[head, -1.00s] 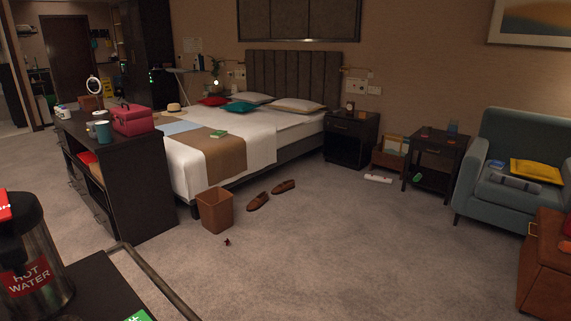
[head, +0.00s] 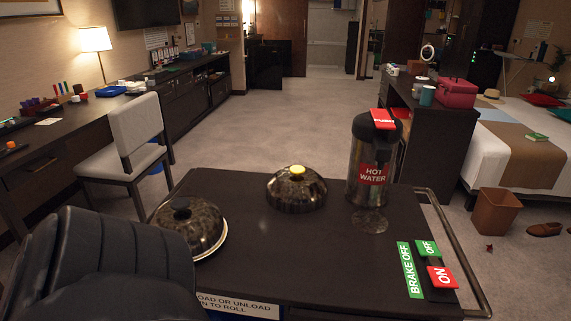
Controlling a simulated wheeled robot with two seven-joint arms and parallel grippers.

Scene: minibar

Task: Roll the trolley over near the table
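The trolley (head: 290,245) stands close in front of me, with a dark flat top and a metal rail (head: 462,260) at its right end. On it are a dark domed cover with a yellow knob (head: 297,188), another domed cover on a plate (head: 188,228) and a hot water urn (head: 368,165). A green "BRAKE OFF" label (head: 410,270) lies beside a green OFF tab (head: 428,248) and a red ON tab (head: 441,277). Which tab is pressed I cannot tell. A partly visible label on the front edge mentions rolling. Neither gripper is in view.
A long desk (head: 75,135) with a lamp (head: 96,42) runs along the left wall. A pale chair (head: 122,140) stands before it. A dark padded shape (head: 100,265) fills the lower left. A cabinet (head: 433,140), bin (head: 494,212) and bed are right. Floor behind the trolley is clear.

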